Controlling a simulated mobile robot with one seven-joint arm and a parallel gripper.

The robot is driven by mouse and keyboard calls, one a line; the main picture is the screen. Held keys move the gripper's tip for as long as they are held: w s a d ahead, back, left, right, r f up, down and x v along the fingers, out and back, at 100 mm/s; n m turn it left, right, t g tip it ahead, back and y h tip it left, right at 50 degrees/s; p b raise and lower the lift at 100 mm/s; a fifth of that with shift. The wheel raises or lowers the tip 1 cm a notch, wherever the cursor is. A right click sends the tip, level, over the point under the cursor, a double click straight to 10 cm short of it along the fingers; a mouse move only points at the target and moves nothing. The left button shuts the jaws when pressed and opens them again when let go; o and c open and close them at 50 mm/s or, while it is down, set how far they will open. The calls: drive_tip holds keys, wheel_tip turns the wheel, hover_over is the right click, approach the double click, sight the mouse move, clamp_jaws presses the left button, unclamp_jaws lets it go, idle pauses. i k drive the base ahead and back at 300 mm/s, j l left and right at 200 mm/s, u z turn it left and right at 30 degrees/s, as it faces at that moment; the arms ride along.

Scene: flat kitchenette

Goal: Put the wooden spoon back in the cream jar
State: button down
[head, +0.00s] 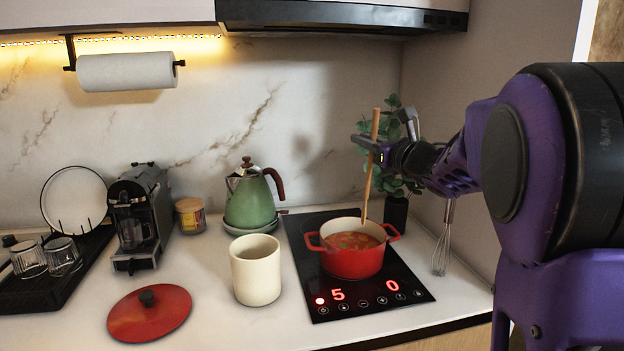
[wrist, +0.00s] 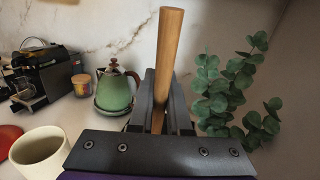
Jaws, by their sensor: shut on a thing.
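The wooden spoon (head: 369,170) stands nearly upright, its lower end in the red pot (head: 352,261) of soup on the cooktop. My gripper (head: 374,150) is shut on the spoon's upper handle, above the pot. In the wrist view the spoon handle (wrist: 169,55) rises between the two fingers (wrist: 160,108); its lower part is hidden. The cream jar (head: 256,270) stands upright on the counter, left of the pot. It looks empty, though its bottom is not visible. It also shows in the wrist view at the lower left (wrist: 40,152).
A green kettle (head: 250,197) stands behind the jar. A red lid (head: 150,314) lies front left. The coffee machine (head: 140,217) and drying rack are further left. A plant (head: 396,184) and a whisk (head: 442,245) are right of the pot. The space above the jar is clear.

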sight(272, 299)
drive_tip(key=k+l, duration=0.55)
drive_tip(key=k, duration=0.25)
